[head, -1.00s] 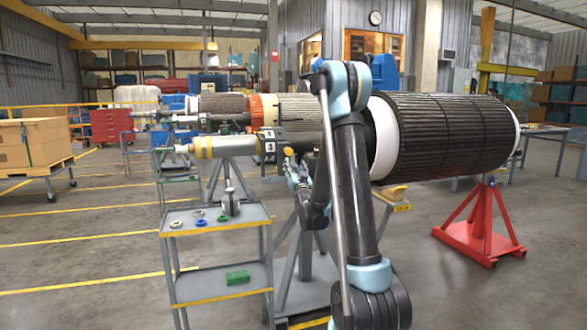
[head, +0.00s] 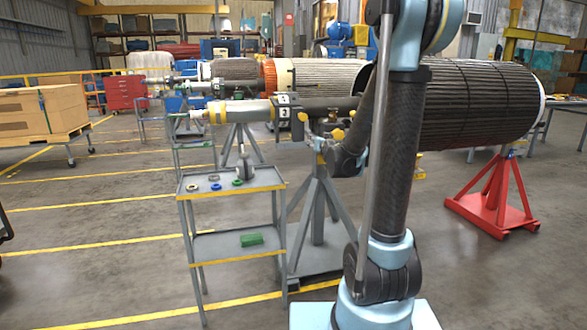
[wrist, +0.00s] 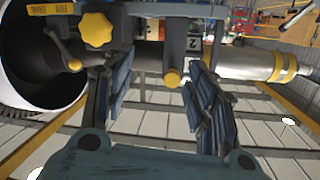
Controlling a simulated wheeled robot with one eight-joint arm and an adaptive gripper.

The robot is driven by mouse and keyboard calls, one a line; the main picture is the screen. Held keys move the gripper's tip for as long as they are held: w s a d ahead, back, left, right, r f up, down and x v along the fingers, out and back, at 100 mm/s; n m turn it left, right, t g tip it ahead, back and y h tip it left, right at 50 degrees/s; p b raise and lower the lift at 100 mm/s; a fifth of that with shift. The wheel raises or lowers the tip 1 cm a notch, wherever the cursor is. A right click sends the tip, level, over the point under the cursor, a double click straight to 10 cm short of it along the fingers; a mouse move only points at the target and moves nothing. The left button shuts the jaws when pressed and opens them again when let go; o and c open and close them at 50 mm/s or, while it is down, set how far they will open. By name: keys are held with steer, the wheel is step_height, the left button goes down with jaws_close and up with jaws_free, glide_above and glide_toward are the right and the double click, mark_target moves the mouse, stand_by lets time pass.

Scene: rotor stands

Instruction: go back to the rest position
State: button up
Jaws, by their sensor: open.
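My gripper (wrist: 152,85) is open in the wrist view, its two dark fingers apart with nothing held between them. Beyond the fingers is a clamp on the rotor shaft (wrist: 240,63), with a yellow star knob (wrist: 97,28) at upper left and a smaller yellow knob (wrist: 172,78) seen between the fingers. I cannot tell the exact gap to the clamp. My arm covers part of the rotor (head: 480,105).
A grey two-shelf cart (head: 232,240) stands left of my arm, with several small rings on top and a green block (head: 251,240) below. A grey stand (head: 318,215) and a red stand (head: 495,195) are under the rotor. Open floor lies at left.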

steer(key=s+d+f+g, duration=0.2)
steer(key=s+f+g, duration=0.2)
steer(key=s, duration=1)
steer(key=s+d+f+g+h, duration=0.1)
steer(key=s+d+f+g, duration=0.2)
steer(key=s, duration=1.2)
steer(key=s+d+f+g+h, duration=0.1)
steer(key=s+d+f+g, duration=0.2)
steer(key=s+f+g, duration=0.4)
steer(key=s+f, duration=0.3)
steer(key=s, duration=0.4)
steer(key=shift+s+d+n, duration=0.2)
steer(key=shift+s+n, duration=0.15)
steer(key=shift+n, duration=0.05)
steer(key=shift+w, duration=0.1)
steer(key=shift+w+f, duration=0.15)
steer(key=shift+w, duration=0.2)
